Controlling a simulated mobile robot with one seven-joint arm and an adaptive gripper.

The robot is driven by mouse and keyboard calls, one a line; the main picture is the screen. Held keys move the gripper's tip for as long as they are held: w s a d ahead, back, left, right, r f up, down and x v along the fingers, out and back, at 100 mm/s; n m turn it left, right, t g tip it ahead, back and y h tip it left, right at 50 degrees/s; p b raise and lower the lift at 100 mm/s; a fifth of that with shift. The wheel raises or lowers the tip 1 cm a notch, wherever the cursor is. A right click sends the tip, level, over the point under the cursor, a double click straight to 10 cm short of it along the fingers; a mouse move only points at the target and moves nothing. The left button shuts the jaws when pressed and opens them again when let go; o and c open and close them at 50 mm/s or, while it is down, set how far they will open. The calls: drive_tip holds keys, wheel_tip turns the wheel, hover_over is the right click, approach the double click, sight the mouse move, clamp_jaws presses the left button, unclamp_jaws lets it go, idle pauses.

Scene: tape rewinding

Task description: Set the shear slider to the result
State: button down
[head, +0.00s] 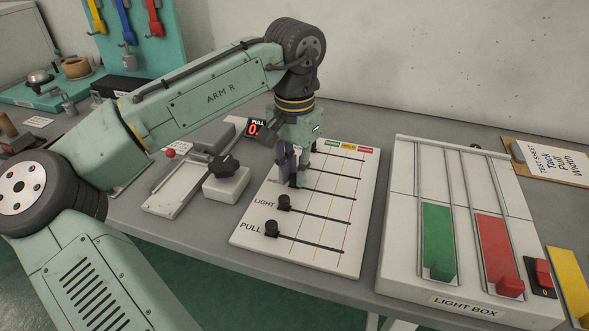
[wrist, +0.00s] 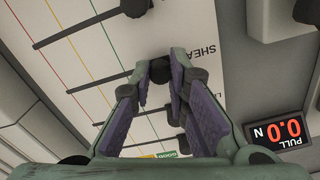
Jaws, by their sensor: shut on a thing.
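A white slider board (head: 325,262) lies on the bench with several black knobs on dark tracks, crossed by green, yellow and red lines. My gripper (head: 296,183) is down over its third track from the front, fingers closed around a black knob (wrist: 160,72). The label reading SHEA (wrist: 208,50) is beside that knob in the wrist view, at the track's label end; its last letter is hidden. The LIGHT knob (head: 284,202) and PULL knob (head: 271,228) sit at the label end of their tracks. A small red display (wrist: 279,134) reads PULL 0.0.
A light box (head: 405,240) with green (head: 437,238) and red (head: 495,245) panels stands right of the board. A white block with a black knob (head: 225,183) stands close on the left. A test sheet (head: 560,168) lies at the far right.

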drive_tip(key=s+d+p, duration=0.1)
drive_tip(key=d, duration=0.3)
drive_tip(key=s+d+p, duration=0.1)
drive_tip(key=d, duration=0.3)
drive_tip(key=s+d+p, duration=0.1)
drive_tip(key=d, duration=0.2)
drive_tip(key=shift+s+d, duration=0.4)
drive_tip(key=c, duration=1.6)
unclamp_jaws()
drive_tip(key=shift+d, duration=0.15)
drive_tip(key=shift+o, duration=0.4)
wheel_tip(320, 180, up, 12)
drive_tip(key=shift+s, duration=0.1)
